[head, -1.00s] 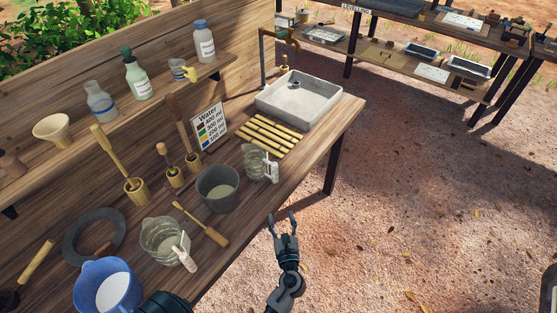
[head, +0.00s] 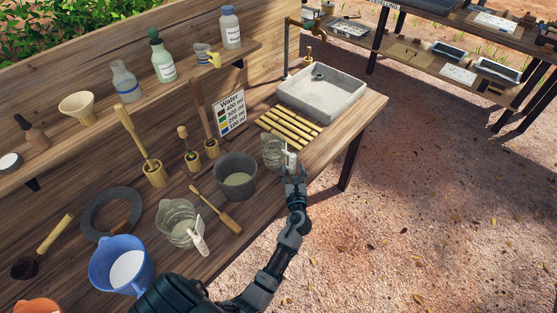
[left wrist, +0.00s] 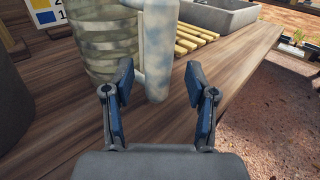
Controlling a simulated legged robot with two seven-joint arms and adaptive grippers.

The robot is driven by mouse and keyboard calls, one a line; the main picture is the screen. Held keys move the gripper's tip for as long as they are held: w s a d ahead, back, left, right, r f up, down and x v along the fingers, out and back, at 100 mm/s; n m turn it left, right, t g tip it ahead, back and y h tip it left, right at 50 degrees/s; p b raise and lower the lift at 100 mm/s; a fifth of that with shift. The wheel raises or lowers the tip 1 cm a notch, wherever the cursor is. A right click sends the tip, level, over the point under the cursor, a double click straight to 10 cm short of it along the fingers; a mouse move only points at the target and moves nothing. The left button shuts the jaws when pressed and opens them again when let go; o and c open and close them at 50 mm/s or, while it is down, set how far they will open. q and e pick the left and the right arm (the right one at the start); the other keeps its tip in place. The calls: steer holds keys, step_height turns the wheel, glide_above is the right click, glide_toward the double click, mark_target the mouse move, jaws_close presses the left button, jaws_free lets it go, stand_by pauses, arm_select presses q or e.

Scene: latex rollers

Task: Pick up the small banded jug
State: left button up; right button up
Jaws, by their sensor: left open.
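The small banded jug (head: 272,150) stands upright on the wooden bench near its front edge, beside the wooden slats. It is clear, with stacked bands and a pale upright handle. My left gripper (head: 294,172) is open and empty at the handle side of this jug. In the left wrist view, the jug (left wrist: 98,40) fills the upper left, and its handle shows in line with the gap between my open fingers (left wrist: 160,80). I cannot tell whether the fingertips reach around the handle. A larger banded jug (head: 178,224) stands further left. My right gripper is not in view.
A grey bucket (head: 235,178) stands left of the small jug. Yellow slats (head: 289,127) and a stone sink (head: 322,94) are behind. The bench's right front edge is clear.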

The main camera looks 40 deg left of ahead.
mark_target(293, 155)
arm_select(q)
steer(key=shift+w+a+f, duration=0.15)
steer(key=shift+w+a, duration=0.3)
steer(key=shift+a, duration=0.05)
steer(key=shift+w+a, duration=0.1)
steer(key=shift+a, duration=0.05)
jaws_close()
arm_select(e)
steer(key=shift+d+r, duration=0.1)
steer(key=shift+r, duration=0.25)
arm_select(q)
steer(key=shift+r, duration=0.25)
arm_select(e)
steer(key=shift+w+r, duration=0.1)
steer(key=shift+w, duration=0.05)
arm_select(q)
steer(key=shift+r, duration=0.15)
steer(key=shift+r+p, duration=0.6)
steer(key=shift+r, duration=0.35)
step_height(293, 155, up, 5)
steer(key=shift+r+p, duration=0.2)
steer(key=shift+p, duration=1.05)
steer(key=shift+r+p, duration=0.4)
steer(key=shift+r, duration=0.6)
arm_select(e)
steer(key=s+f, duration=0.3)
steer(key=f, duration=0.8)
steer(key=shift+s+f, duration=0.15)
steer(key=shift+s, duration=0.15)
